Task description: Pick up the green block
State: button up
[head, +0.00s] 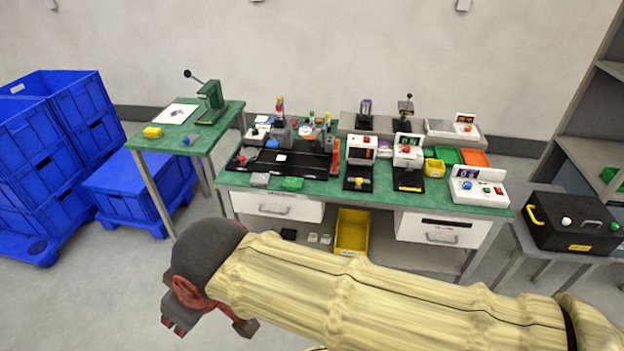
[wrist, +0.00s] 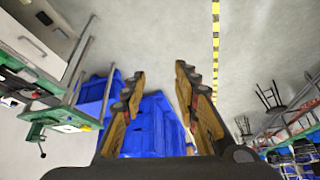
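A small flat green block (head: 291,184) lies near the front edge of the green-topped workbench (head: 380,193) in the head view, just right of a grey block (head: 260,179). I cannot make out the green block in the wrist view. My gripper (head: 212,325) is in front of the bench, lower left in the head view and well apart from the block. In the wrist view its two fingers (wrist: 160,78) stand apart with nothing between them, so it is open and empty.
A smaller green table (head: 165,142) stands left with a yellow block (head: 153,132). Blue crates (head: 45,140) are stacked far left. A black case (head: 570,222) stands right. The floor before the crates is clear.

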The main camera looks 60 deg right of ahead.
aim_at(291, 183)
jog(key=z, duration=1.7)
